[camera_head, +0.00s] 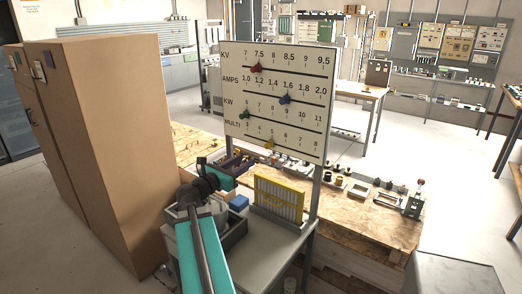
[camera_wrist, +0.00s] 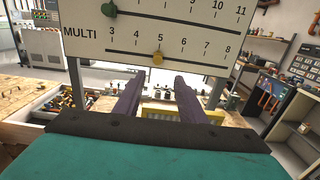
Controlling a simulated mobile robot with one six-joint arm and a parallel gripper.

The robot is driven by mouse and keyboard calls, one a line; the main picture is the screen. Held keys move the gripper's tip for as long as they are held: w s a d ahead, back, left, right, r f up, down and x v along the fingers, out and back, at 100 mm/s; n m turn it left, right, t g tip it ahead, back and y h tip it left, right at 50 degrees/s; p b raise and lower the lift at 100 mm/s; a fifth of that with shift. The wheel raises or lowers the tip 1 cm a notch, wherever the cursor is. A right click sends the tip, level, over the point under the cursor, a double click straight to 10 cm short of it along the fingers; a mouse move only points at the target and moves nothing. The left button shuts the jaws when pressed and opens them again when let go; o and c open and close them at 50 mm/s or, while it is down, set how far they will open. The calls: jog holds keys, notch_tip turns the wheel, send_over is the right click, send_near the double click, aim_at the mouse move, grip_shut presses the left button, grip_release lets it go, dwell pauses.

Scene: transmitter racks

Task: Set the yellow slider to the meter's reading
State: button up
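A white scale board (camera_head: 285,115) carries rows marked KV, AMPS, KW and MULTI. The yellow slider (camera_head: 269,143) sits on the MULTI line; in the wrist view the yellow slider (camera_wrist: 158,57) is just under the 5. The red (camera_head: 256,69), blue (camera_head: 285,99) and green (camera_head: 243,114) sliders are on the lines above. My gripper (camera_head: 209,172) is in front of the board's lower left. In the wrist view my gripper (camera_wrist: 157,88) has its two dark fingers apart, with nothing between them, below the yellow slider. I cannot identify the meter or any reading.
The board stands over a grey table (camera_head: 258,238) that holds a yellow-framed rack (camera_head: 279,198) and a small blue box (camera_head: 238,203). A wooden bench (camera_head: 380,220) with small parts is behind it. Tall brown cabinets (camera_head: 120,140) stand close on the left.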

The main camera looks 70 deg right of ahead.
jog(key=shift+w, duration=0.15)
jog(key=p, duration=0.4)
send_near(266, 146)
jog(key=shift+x, duration=3.95)
grip_shut()
